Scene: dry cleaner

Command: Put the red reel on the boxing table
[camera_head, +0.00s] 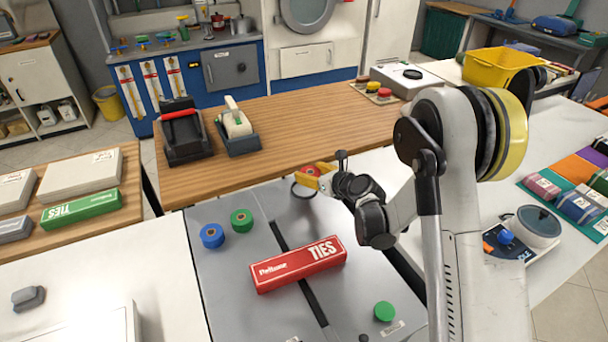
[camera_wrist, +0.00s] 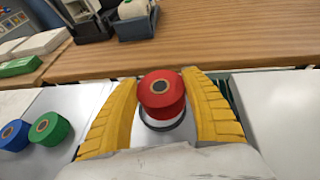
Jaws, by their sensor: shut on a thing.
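The red reel (camera_wrist: 160,90) has a dark centre and sits between the yellow fingers of my gripper (camera_wrist: 163,98) in the wrist view. My gripper (camera_head: 318,172) is shut on it. In the head view the red reel (camera_head: 309,170) is partly hidden by the fingers, near the back edge of the grey worktop (camera_head: 215,272). A dark round shape shows just below the reel; I cannot tell how far apart they are. Behind is a wooden table (camera_head: 270,150). No label shows which surface is the boxing table.

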